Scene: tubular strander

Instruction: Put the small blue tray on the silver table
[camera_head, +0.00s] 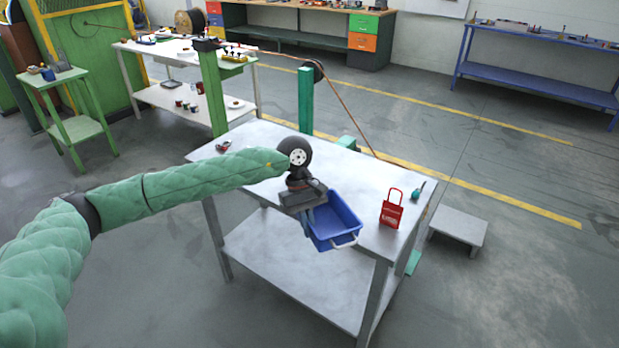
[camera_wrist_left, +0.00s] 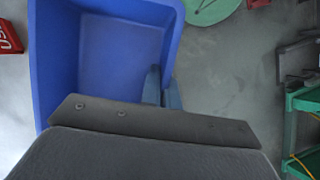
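The small blue tray (camera_head: 345,222) is at the front edge of the silver table (camera_head: 255,140), partly in front of that edge in the head view. It looks upright and empty, with a white handle on its near side. I cannot tell whether it touches the tabletop. My left gripper (camera_head: 307,212) is at the tray's left side. In the left wrist view, the two fingers (camera_wrist_left: 162,88) are close together on either side of the wall of the tray (camera_wrist_left: 115,55), pinching it. My right gripper is not in view.
A red bag-like holder (camera_head: 391,208) and a teal-handled tool (camera_head: 419,190) stand to the tray's right on the table. A small red item (camera_head: 223,146) lies at its left end. A cable (camera_head: 345,105) runs behind. The middle of the tabletop is mostly clear.

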